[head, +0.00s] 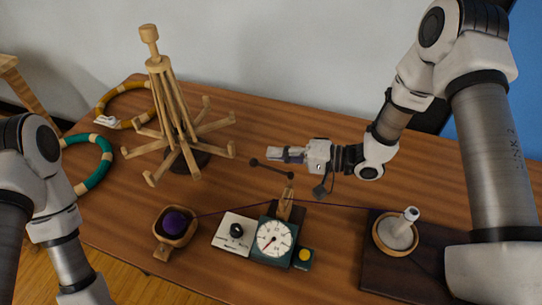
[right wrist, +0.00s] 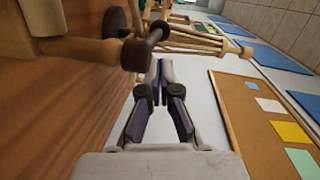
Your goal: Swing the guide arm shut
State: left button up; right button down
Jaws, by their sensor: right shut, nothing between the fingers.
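The guide arm (head: 272,169) is a short dark bar with round knobs at its ends. It sits atop a wooden post (head: 285,205) behind the dial box (head: 273,241) and points back and left. In the right wrist view the guide arm (right wrist: 147,44) shows close to the fingertips; I cannot tell whether they touch. My right gripper (head: 272,154) is shut and empty, above the table just behind the guide arm; its fingers (right wrist: 164,72) also show in the right wrist view. My left gripper is out of view; only part of my left arm shows.
A wooden swift (head: 172,110) stands back left by green (head: 108,160) and yellow (head: 128,122) rings. A knob box (head: 234,234) sits beside the dial.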

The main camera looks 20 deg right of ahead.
jog(key=shift+s+a+f, duration=0.1)
jog(key=shift+s+a, duration=0.05)
jog(key=shift+a, duration=0.3)
jog(key=shift+s+a+f, duration=0.1)
jog(key=shift+s+a, duration=0.05)
jog(key=shift+a, duration=0.25)
